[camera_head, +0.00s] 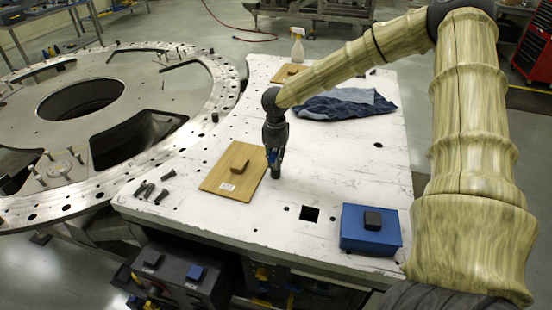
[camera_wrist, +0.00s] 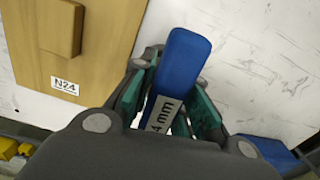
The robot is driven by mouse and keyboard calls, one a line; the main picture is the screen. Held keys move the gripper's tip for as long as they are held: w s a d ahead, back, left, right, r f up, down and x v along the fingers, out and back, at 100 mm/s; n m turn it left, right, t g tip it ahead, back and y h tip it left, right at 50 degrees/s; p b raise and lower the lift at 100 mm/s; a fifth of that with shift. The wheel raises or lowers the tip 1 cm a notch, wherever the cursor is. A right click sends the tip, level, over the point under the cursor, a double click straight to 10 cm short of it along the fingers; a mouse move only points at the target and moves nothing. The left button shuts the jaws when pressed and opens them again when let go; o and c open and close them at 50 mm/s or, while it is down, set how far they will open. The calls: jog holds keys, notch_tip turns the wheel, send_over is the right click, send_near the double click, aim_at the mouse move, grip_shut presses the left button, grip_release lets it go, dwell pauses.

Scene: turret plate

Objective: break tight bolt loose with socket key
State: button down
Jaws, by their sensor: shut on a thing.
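My gripper (camera_head: 275,150) points down over the white work table, beside the right edge of a wooden board. In the wrist view my gripper (camera_wrist: 168,102) is shut on the socket key (camera_wrist: 184,60), which has a blue body and a label ending in "4 mm"; the fingers hide part of it. In the head view the key's dark end (camera_head: 275,173) shows below the fingers, close to the table; I cannot tell whether it touches. Several bolts stand on the round turret plate (camera_head: 150,82) at left. I cannot tell which bolt is tight.
The wooden board (camera_head: 215,184) has a raised block and the label N24 (camera_wrist: 65,86). Several loose bolts (camera_head: 150,190) lie left of it. A blue box (camera_head: 362,238) with a dark knob stands front right. A dark blue cloth (camera_head: 345,104) and spray bottle (camera_head: 297,48) are farther back.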

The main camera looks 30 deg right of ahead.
jog(key=shift+r+p, duration=1)
jog(key=shift+r, duration=0.45)
jog(key=shift+r+p, duration=0.85)
jog(key=shift+r, duration=0.9)
jog(key=shift+f, duration=0.15)
